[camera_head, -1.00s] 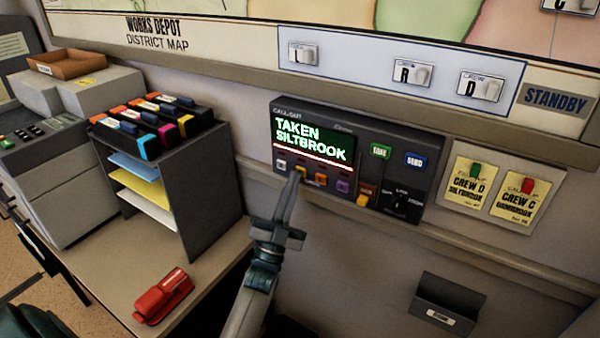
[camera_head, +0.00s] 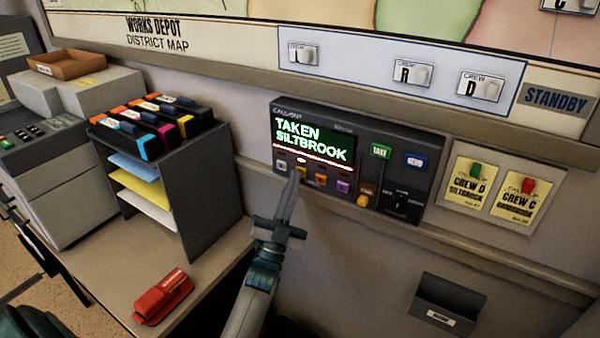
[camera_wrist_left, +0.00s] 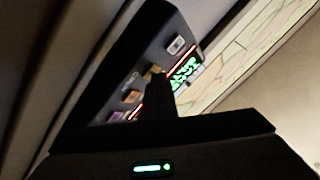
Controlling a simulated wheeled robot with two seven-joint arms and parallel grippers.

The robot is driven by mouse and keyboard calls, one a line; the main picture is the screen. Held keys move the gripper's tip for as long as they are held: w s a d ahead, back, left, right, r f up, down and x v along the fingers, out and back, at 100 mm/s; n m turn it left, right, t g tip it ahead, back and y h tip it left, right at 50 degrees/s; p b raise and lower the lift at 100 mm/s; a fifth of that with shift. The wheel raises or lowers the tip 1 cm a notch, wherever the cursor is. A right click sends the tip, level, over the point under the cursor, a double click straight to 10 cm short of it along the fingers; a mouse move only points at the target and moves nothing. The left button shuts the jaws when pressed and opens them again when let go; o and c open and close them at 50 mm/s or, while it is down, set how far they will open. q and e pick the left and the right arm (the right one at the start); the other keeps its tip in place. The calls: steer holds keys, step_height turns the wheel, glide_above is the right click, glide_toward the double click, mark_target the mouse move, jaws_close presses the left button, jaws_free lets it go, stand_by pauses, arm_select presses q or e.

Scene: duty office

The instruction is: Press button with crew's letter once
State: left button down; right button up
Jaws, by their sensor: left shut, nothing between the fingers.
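The dark call-out panel (camera_head: 432,150) is on the wall. Its screen (camera_head: 312,140) reads "TAKEN SILTBROOK" in green. Below it is a row of small buttons: a pale one (camera_head: 281,165), a yellow one (camera_head: 301,171), an orange one (camera_head: 320,179) and a purple one (camera_head: 343,187). Their letters are too small to read. My left gripper (camera_head: 294,178) is shut and empty, its tip at the yellow button and partly covering it; I cannot tell if it touches. In the left wrist view the shut fingers (camera_wrist_left: 160,92) overlap the button row. My right gripper is not in view.
Cards for Crew D (camera_head: 468,186) and Crew C (camera_head: 520,204) hang right. A black file rack (camera_head: 205,180) and red stapler (camera_head: 162,297) stand left. A ledge runs below the panel.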

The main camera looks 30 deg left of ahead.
arm_select(q)
steer(key=shift+s, duration=0.7)
steer(key=s+p, duration=0.1)
steer(key=s, duration=0.4)
steer(key=shift+a+p, duration=0.1)
steer(key=shift+p, duration=0.3)
stand_by(0.7)
